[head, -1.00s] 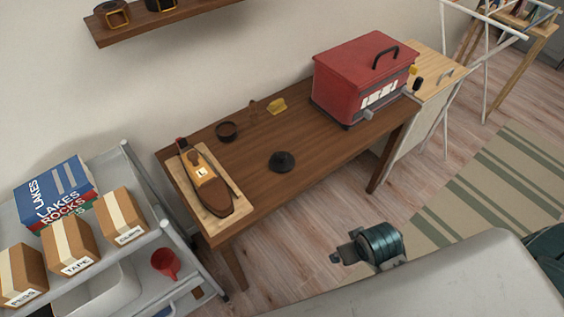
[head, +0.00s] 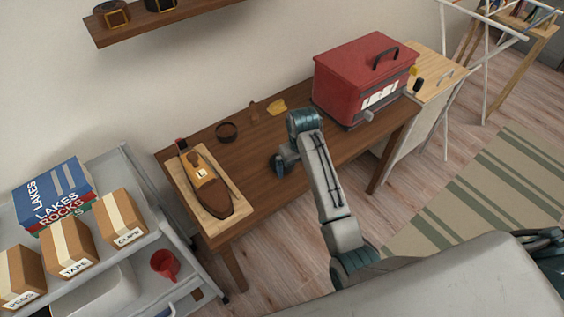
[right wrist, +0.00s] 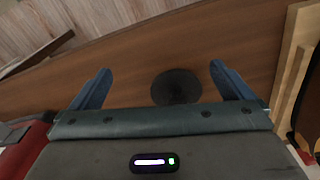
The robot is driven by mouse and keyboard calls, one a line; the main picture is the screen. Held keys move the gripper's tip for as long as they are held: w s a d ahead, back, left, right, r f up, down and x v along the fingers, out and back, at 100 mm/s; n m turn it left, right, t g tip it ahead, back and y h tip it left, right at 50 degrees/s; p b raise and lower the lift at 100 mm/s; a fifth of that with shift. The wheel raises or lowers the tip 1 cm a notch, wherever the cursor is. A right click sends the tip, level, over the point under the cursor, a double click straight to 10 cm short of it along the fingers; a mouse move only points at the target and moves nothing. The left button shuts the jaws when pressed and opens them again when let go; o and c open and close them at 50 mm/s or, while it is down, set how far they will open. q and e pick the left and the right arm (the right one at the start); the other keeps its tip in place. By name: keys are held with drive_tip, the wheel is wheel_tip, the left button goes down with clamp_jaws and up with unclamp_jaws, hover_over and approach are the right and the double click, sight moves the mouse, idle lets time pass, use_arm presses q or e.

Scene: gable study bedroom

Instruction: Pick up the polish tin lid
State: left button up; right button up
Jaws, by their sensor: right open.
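The polish tin lid, a dark round disc (right wrist: 176,87), lies on the brown wooden table (head: 246,158). In the right wrist view it shows between the two blue fingers of my right gripper, nearer the right-hand finger. My right gripper (right wrist: 160,70) is open, with nothing held. In the head view the right gripper (head: 279,163) is over the middle of the table and hides the lid. How high the fingers are above the lid is hard to tell. My left gripper is not in view.
A brown shoe (head: 208,190) lies on a board (head: 237,204) at the table's left end. A red toolbox (head: 352,75) stands at the right end.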

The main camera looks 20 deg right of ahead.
drive_tip(key=shift+n+g, duration=0.4)
drive_tip(key=w+a+r, duration=0.1)
drive_tip(key=w, duration=0.1)
drive_tip(key=w+a+r, duration=0.1)
drive_tip(key=w+r, duration=0.1)
drive_tip(key=w, duration=0.1)
drive_tip(key=w+a+r, duration=0.1)
drive_tip(key=w+r, duration=0.1)
drive_tip(key=shift+w+a+r, duration=0.1)
drive_tip(key=shift+w+r, duration=0.1)
drive_tip(key=shift+w+a+f, duration=0.1)
wheel_tip(320, 180, down, 5)
drive_tip(key=shift+f+p, duration=0.1)
drive_tip(key=shift+p, duration=0.25)
drive_tip(key=f, duration=0.2)
drive_tip(key=f+p, duration=0.1)
drive_tip(key=f, duration=0.1)
drive_tip(key=shift+w+d+f, duration=0.1)
drive_tip(key=shift+d, duration=0.2)
drive_tip(key=shift+f, duration=0.5)
drive_tip(key=c, duration=0.9)
